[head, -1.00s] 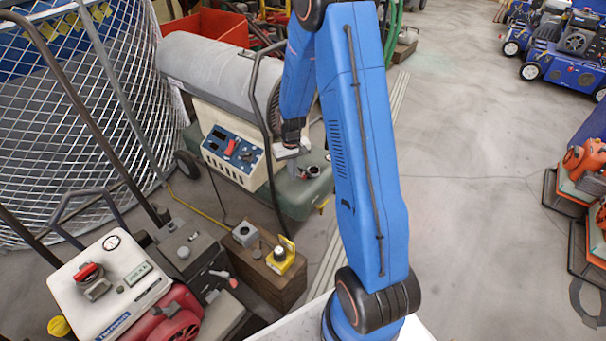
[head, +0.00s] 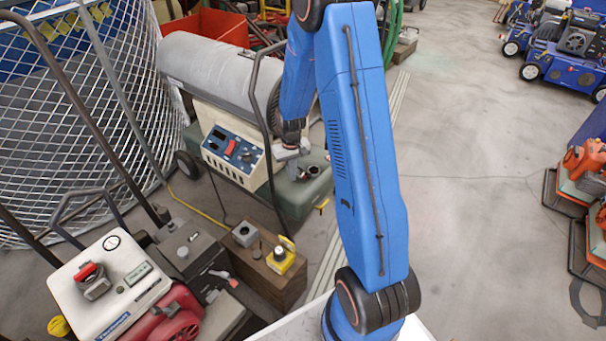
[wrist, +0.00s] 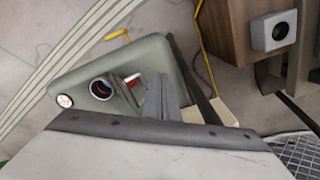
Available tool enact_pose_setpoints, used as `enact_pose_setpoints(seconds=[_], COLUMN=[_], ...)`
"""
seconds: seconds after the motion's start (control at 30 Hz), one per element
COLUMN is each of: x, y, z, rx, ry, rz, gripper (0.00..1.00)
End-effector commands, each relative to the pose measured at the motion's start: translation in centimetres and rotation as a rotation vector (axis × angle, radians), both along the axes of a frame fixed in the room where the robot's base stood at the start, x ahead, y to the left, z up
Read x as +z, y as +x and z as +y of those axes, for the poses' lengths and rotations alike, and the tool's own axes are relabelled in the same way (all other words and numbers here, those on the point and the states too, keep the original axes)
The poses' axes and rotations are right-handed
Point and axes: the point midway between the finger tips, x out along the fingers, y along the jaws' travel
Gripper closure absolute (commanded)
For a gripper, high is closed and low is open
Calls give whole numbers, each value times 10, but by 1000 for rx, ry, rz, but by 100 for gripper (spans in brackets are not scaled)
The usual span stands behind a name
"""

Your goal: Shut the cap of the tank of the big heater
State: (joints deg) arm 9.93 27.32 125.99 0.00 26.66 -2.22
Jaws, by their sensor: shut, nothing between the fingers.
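The big heater (head: 216,67) has a grey barrel over a cream body and stands on a green tank (head: 300,199). The round filler opening (head: 314,172) is on the tank's top at the right end. In the wrist view the opening (wrist: 102,89) shows dark inside, so the cap is not over it. A grey edge-on part with red beside it, possibly the raised cap (wrist: 125,90), stands right of the opening. My gripper (head: 291,153) is shut and empty, low over the tank beside the opening; its fingers (wrist: 160,97) show in the wrist view. Contact with the cap cannot be told.
The heater's dark tube handle (head: 268,140) rises close to my gripper. A round gauge (wrist: 65,101) sits at the tank's corner.

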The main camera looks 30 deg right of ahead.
Motion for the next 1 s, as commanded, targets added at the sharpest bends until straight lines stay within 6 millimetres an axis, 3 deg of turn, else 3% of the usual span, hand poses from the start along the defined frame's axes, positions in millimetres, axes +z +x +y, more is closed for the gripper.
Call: enact_pose_setpoints(seconds=[0.7,1.0], x=[-29,-27], y=[0,2], z=[0,-6], rx=[0,-1], ry=[0,0], rz=[1,1], gripper=[100,100])
